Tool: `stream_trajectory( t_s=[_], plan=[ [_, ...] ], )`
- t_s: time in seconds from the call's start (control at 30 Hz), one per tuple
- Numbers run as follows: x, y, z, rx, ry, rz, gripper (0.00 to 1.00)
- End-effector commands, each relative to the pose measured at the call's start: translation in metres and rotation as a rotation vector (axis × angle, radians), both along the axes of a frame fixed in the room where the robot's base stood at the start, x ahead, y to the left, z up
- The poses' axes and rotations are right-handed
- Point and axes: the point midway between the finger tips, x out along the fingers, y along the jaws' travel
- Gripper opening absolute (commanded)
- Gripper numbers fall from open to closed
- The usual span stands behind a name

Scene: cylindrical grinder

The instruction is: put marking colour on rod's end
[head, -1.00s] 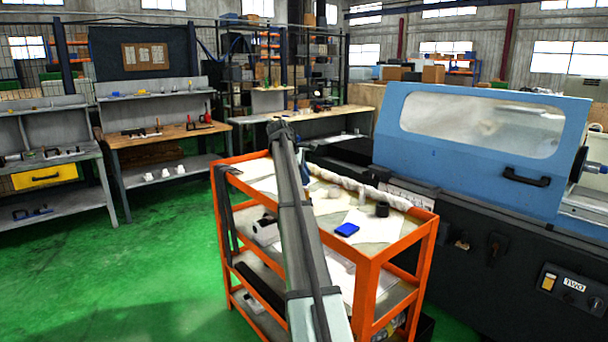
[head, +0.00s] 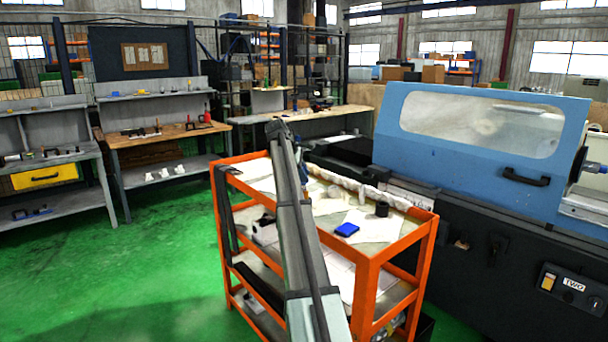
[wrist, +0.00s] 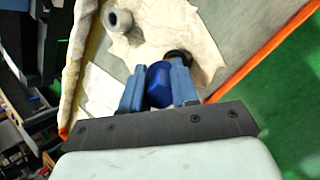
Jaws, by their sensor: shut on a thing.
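In the wrist view my gripper (wrist: 159,72) has its two lighter blue fingers closed on a deep blue, rounded thing (wrist: 159,86). A dark ring-shaped thing (wrist: 181,57) shows just past the fingertips; I cannot tell whether it belongs to the held thing. A grey, hollow-ended cylinder (wrist: 118,20) stands on pale cloth or paper beyond. In the head view my arm reaches over the orange trolley (head: 368,285) and largely hides the gripper. A small blue block (head: 347,229) and a dark cylinder (head: 382,209) are on the trolley top. I cannot surely identify the rod.
A white rolled cloth (head: 350,184) runs along the trolley's back edge. The blue grinder (head: 470,135) stands close behind and right, its cover closed. Workbenches (head: 165,135) line the left. Green floor (head: 130,270) is clear at the front left.

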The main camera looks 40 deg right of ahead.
Motion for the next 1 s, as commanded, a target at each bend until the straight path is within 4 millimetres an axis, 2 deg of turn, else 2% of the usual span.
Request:
stream_trajectory(
  t_s=[0.47, 1.0],
  plan=[
    [-0.01, -0.004, -0.001, 0.0, -0.001, 0.001, 0.0],
    [0.001, 0.0, -0.001, 0.001, 0.0, 0.001, 0.0]
  ],
)
